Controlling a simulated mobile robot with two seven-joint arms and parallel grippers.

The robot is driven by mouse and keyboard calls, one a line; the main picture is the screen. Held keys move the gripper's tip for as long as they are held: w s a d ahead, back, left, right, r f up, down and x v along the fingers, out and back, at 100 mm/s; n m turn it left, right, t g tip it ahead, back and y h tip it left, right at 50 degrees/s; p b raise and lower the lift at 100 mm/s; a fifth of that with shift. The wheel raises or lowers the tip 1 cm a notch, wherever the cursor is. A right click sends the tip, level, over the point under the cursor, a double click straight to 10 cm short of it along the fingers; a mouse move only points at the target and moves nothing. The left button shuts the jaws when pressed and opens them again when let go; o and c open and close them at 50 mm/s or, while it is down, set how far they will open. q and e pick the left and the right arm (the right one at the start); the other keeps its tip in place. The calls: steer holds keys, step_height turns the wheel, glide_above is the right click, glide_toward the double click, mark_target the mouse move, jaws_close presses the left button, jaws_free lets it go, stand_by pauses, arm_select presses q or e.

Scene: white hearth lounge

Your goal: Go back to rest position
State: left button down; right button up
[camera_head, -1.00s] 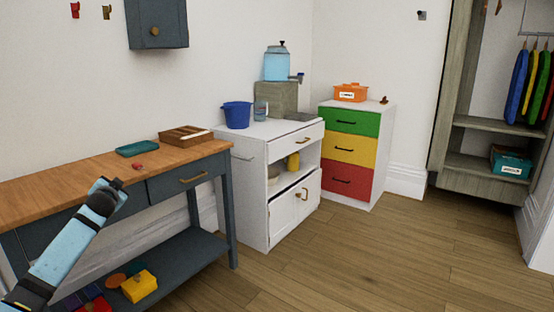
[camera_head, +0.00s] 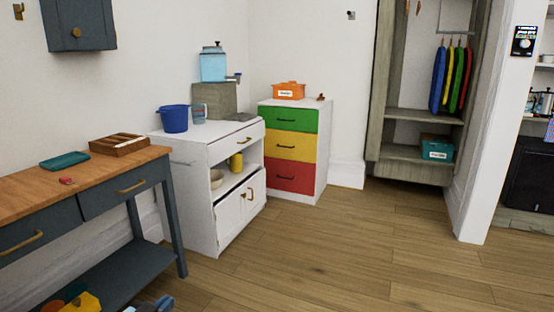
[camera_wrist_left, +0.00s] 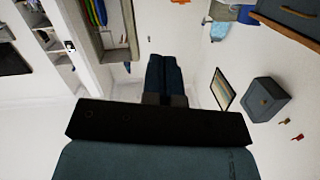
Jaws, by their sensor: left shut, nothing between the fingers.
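My left gripper (camera_wrist_left: 165,68) is shut and empty in the left wrist view, with its two dark fingers together. In the head view only a small part of my left arm's end (camera_head: 154,304) shows at the bottom edge, in front of the workbench's lower shelf. It is clear of the bench top and holds nothing. My right gripper is not in view.
The wooden-topped workbench (camera_head: 60,187) stands at left with a teal tray (camera_head: 64,161) and wooden box (camera_head: 119,144). A white cabinet (camera_head: 189,190) and coloured drawers (camera_head: 290,148) stand beyond. An open wardrobe (camera_head: 385,100) is at the back. The floor at right is clear.

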arm_select(q)
steer(key=s+d+r+n+h, duration=0.1)
steer(key=s+d+r+h, duration=0.1)
steer(key=s+d+r, duration=0.55)
steer(key=s+d+r+n+h, duration=0.1)
steer(key=s+d+r+h, duration=0.1)
steer(key=s+d, duration=0.95)
steer(key=s+a+r+y+p, duration=0.25)
steer(key=a+r+p, duration=0.55)
steer(key=p, duration=1.5)
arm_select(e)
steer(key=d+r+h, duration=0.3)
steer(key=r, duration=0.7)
arm_select(q)
steer(key=s+a+r+g+y+p, duration=0.2)
steer(key=s+a+g+y+p, duration=0.1)
steer(key=p, duration=1.6)
steer(key=shift+s+a+r+n+g, duration=0.4)
steer(key=shift+s+a+g, duration=0.3)
steer(key=shift+s, duration=0.35)
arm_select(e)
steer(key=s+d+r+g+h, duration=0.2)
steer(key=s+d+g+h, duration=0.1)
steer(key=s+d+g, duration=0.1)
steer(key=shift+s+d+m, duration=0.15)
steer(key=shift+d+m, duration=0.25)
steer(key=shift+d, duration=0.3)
